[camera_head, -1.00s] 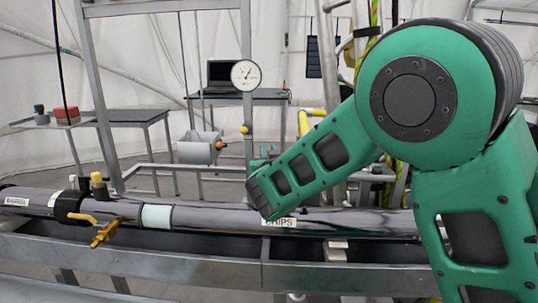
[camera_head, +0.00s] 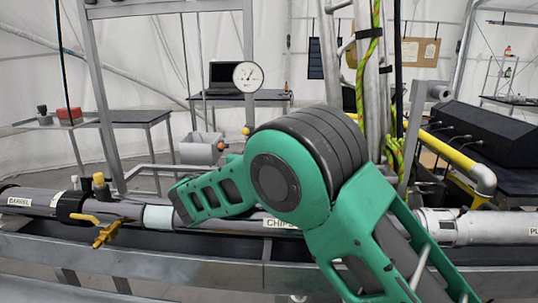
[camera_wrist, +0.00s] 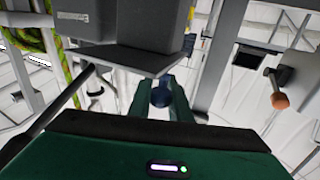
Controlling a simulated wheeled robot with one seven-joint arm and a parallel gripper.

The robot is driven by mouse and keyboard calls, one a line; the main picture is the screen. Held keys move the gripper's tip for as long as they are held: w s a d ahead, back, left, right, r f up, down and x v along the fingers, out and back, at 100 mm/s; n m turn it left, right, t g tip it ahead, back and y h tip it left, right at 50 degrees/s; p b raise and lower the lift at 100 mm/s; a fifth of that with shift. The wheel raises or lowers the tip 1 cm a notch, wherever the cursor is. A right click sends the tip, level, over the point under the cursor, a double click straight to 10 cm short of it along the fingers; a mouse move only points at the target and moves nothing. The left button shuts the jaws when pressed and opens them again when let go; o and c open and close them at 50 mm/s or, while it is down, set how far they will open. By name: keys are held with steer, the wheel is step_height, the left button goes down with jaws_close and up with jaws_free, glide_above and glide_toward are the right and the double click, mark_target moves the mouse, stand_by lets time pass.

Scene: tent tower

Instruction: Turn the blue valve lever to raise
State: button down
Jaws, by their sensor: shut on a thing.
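In the wrist view my gripper (camera_wrist: 165,98) reaches forward below a grey housing. Its two dark green fingers are closed around a dark blue rounded piece (camera_wrist: 160,97), which looks like the knob of the blue valve lever. The rest of the lever is hidden, and its angle cannot be told. In the head view my green arm crosses the middle of the picture and hides the gripper and the blue lever.
A grey box with an orange knob (camera_wrist: 280,101) is at the right of the wrist view. In the head view a long grey pipe (camera_head: 35,201) lies in a metal trough, with a yellow valve handle (camera_head: 104,234). A dial gauge (camera_head: 248,75) stands behind. A yellow rail (camera_head: 455,155) is at right.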

stand_by(0.4)
steer(key=c, duration=1.6)
jaws_free()
steer(key=shift+w, duration=0.1)
steer(key=shift+c, duration=0.2)
steer(key=v, duration=1)
steer(key=shift+s+a, duration=0.3)
